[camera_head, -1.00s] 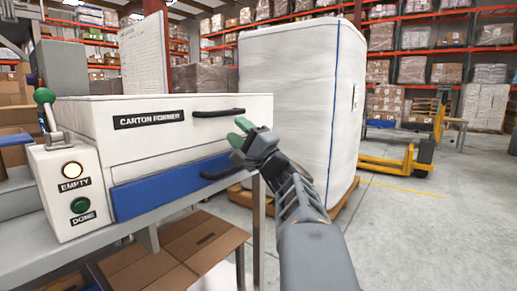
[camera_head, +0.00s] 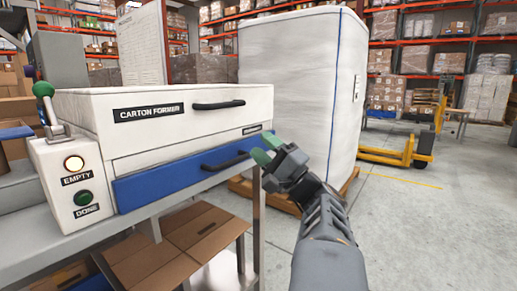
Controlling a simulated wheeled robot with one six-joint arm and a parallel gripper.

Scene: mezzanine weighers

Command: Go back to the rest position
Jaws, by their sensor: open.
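My gripper (camera_head: 266,150) has green fingertips and is open and empty. It is in the air at the right end of the carton former (camera_head: 150,137), in front of the wrapped pallet load in the picture. The carton former is a white machine with a black handle (camera_head: 218,105) on its upper part and a blue drawer (camera_head: 165,186) below.
A control box (camera_head: 62,180) with a lit EMPTY lamp, a green DONE button and a green-knobbed lever (camera_head: 45,100) stands at the left. Flat cartons (camera_head: 180,240) lie under the table. A wrapped pallet load (camera_head: 285,80) and a yellow pallet truck (camera_head: 400,155) stand behind. The right floor is clear.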

